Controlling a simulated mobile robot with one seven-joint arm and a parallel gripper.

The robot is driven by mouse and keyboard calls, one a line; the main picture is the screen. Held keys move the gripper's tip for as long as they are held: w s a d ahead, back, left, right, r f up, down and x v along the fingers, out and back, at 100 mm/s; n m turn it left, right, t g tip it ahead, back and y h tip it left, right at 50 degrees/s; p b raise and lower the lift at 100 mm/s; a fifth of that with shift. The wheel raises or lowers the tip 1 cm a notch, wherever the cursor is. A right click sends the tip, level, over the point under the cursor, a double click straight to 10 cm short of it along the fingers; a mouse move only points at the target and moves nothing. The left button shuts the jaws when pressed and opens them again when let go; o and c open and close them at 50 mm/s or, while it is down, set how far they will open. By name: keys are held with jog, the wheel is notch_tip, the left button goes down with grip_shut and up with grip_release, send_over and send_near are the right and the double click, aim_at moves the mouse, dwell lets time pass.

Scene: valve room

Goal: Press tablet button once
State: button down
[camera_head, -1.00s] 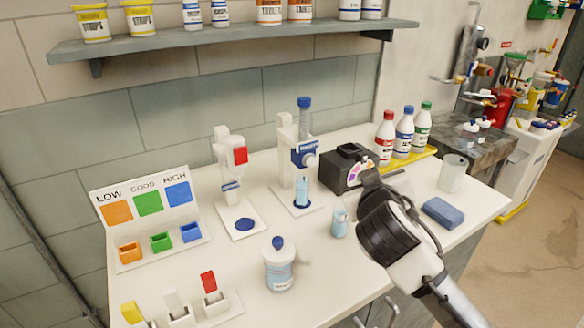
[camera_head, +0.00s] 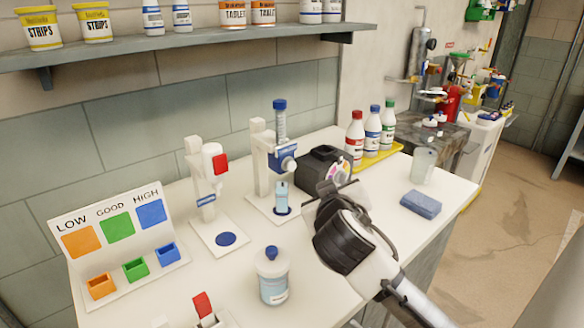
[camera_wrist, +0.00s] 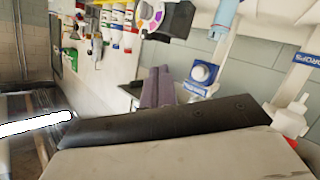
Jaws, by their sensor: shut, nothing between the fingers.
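The tablet dispenser (camera_head: 284,160) is a white stand with a blue block and a clear tube with a blue cap. A light-blue vial (camera_head: 282,197) stands on its base under the block. In the wrist view its round white button (camera_wrist: 202,72) shows in a blue surround, and part of the tube (camera_wrist: 226,14) is at the top. My gripper (camera_head: 331,192) is right of the dispenser and in front of the black box. Its grey-purple fingers (camera_wrist: 159,88) are shut and empty, left of the button in the wrist view and apart from it.
A black box (camera_head: 318,168) with a coloured dial stands behind my gripper. A drops dispenser (camera_head: 207,185) stands to the left. A blue sponge (camera_head: 421,204) and a clear cup (camera_head: 424,166) are at right.

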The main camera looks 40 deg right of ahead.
jog(key=w, duration=0.8)
jog(key=shift+w+a+p, duration=0.4)
dwell(1.7)
jog(key=shift+w, duration=0.4)
jog(key=shift+w+b, duration=0.3)
jog(key=shift+w, duration=0.25)
dwell(0.6)
jog(key=shift+s, duration=1)
jog(key=shift+s+d+b, duration=0.2)
jog(key=shift+s+b, duration=0.55)
jog(key=shift+s, duration=1.75)
